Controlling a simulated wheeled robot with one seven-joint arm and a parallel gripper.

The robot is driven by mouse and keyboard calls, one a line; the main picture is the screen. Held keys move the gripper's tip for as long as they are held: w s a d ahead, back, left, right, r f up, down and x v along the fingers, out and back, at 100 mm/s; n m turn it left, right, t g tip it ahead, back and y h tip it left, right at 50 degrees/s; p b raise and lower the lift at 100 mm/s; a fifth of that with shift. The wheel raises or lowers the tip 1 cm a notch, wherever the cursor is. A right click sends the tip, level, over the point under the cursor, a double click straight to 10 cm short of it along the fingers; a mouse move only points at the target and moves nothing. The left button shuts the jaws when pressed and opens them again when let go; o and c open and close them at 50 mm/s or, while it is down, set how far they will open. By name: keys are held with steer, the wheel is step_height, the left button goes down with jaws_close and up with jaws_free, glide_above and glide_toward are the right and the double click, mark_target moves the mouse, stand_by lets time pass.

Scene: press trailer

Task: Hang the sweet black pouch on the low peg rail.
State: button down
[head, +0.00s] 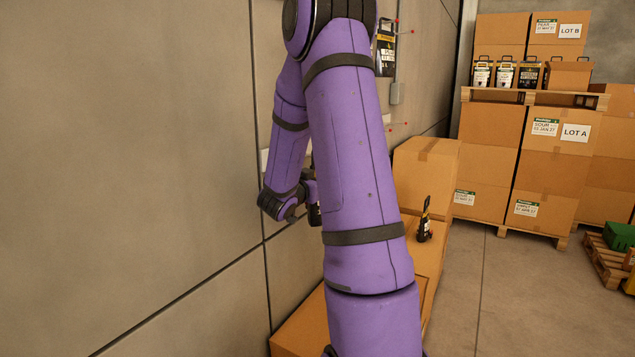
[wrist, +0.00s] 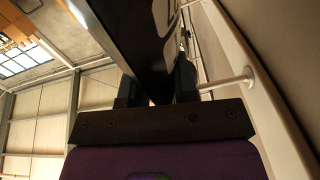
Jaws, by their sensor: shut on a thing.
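My gripper (wrist: 157,92) is shut on a black pouch (wrist: 130,35), whose dark flat side fills the upper middle of the wrist view. Part of a pale marking shows on its upper right edge; its label cannot be read, so I cannot tell whether it is the sweet one. A pale rail (wrist: 258,95) with a round-ended peg (wrist: 240,80) runs close on the right, the peg apart from the gripper. In the head view my purple arm hides most of the gripper and pouch. A pale strip of rail (head: 264,162) shows on the wall behind the arm.
A black pouch (head: 386,50) hangs on the wall higher up. Another dark pouch (head: 425,222) stands on a cardboard box (head: 428,252). Stacked cartons (head: 490,135) carry several more pouches at back right.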

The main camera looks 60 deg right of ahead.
steer(key=shift+w+f, duration=0.5)
steer(key=shift+f, duration=0.2)
stand_by(0.6)
stand_by(0.4)
steer(key=c, duration=1)
jaws_free()
steer(key=shift+o, duration=1)
steer(key=shift+f, duration=0.1)
steer(key=a, duration=1)
steer(key=shift+s+a, duration=0.4)
